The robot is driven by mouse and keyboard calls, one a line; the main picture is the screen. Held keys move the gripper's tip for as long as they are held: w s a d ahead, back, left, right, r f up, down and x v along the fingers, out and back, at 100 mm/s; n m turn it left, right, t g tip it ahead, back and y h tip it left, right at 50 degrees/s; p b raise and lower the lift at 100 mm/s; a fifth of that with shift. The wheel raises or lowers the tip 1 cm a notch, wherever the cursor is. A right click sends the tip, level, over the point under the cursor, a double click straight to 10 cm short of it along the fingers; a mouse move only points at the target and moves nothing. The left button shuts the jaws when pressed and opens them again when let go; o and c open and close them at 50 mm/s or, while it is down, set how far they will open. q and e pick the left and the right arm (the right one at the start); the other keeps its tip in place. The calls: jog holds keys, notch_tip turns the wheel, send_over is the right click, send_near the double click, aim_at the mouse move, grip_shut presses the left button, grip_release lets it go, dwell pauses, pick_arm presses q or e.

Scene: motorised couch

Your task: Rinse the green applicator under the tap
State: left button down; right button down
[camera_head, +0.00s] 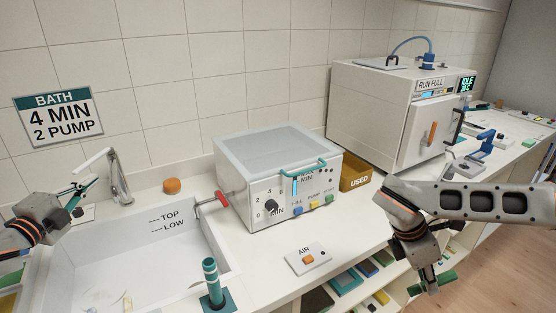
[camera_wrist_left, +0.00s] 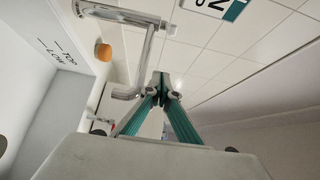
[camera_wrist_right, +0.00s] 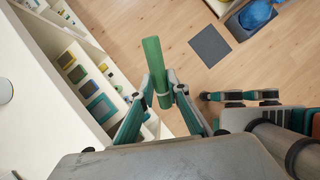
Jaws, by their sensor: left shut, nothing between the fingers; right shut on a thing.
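The green applicator (camera_wrist_right: 154,62) is a straight green bar held between the fingertips of my right gripper (camera_wrist_right: 160,90). In the head view the right gripper (camera_head: 432,284) hangs low at the right, in front of the counter and above the wooden floor, and the applicator (camera_head: 447,278) shows only in small part. The tap (camera_head: 117,180) is a grey metal spout at the back of the white sink (camera_head: 150,262). My left gripper (camera_head: 92,185) is shut and empty close to the tap's spout. In the left wrist view its closed tips (camera_wrist_left: 161,82) appear beside the tap (camera_wrist_left: 125,14); contact cannot be told.
A teal-handled tool (camera_head: 211,275) stands at the front edge. A large white cabinet (camera_head: 372,110) and a USED bin (camera_head: 352,178) are further right.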

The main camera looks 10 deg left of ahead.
pick_arm(q)
jog(key=s+d, duration=0.2)
jog(key=s, duration=0.3)
jog(key=n+y+p, duration=0.1)
jog(key=n+y, duration=0.2)
jog(key=y, duration=0.2)
send_near(95, 161)
jog(key=w, duration=0.4)
jog(key=shift+w+a+r+g, duration=0.2)
jog(key=shift+a+r+g, duration=0.05)
jog(key=shift+r+g, duration=0.05)
dwell(0.5)
